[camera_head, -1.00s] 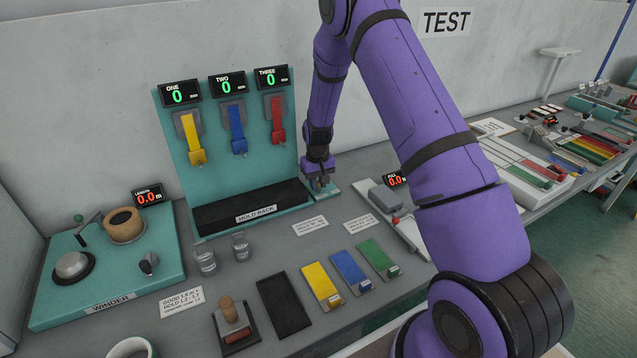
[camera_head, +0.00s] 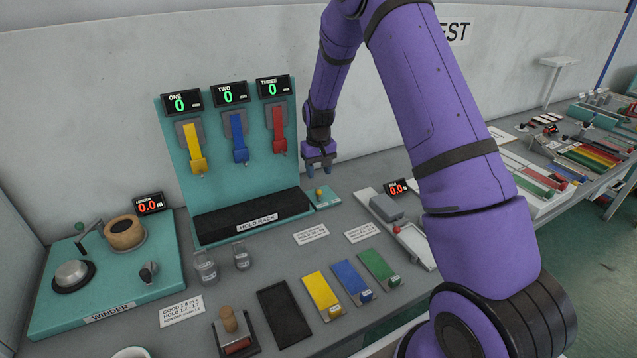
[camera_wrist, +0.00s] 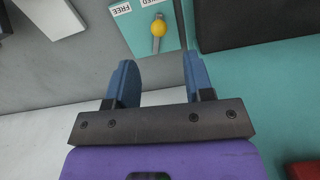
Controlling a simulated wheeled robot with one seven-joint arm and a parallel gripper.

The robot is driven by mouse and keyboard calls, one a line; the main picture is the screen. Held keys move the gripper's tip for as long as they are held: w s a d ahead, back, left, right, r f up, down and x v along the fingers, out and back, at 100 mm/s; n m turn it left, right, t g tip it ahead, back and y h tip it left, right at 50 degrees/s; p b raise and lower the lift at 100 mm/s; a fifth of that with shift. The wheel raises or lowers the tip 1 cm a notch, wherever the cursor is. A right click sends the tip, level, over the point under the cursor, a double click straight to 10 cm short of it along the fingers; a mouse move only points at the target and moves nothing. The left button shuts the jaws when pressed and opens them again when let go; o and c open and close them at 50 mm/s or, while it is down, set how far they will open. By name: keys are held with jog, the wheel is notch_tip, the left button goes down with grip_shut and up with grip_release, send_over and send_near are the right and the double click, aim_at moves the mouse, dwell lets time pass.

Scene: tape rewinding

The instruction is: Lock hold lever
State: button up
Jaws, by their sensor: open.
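The hold lever (camera_head: 319,191) has a yellow knob and stands on a small teal plate (camera_head: 327,203) at the right end of the hold rack. In the wrist view the yellow knob (camera_wrist: 159,28) sits on a grey arm, ahead of my fingers. The plate there bears the word FREE and a second label, partly cut off, ending in "KED"; the arm lies near the second label. My gripper (camera_head: 318,170) is open and empty, above the lever and apart from it. Its blue fingers (camera_wrist: 158,80) show in the wrist view with nothing between them.
The black hold rack (camera_head: 255,215) and its teal back panel, with yellow, blue and red hanging pieces, stand left of the lever. A grey pull device (camera_head: 386,207) lies to the right. Two paper labels (camera_head: 311,234) lie in front.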

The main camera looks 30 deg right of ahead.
jog(key=shift+r, duration=1.3)
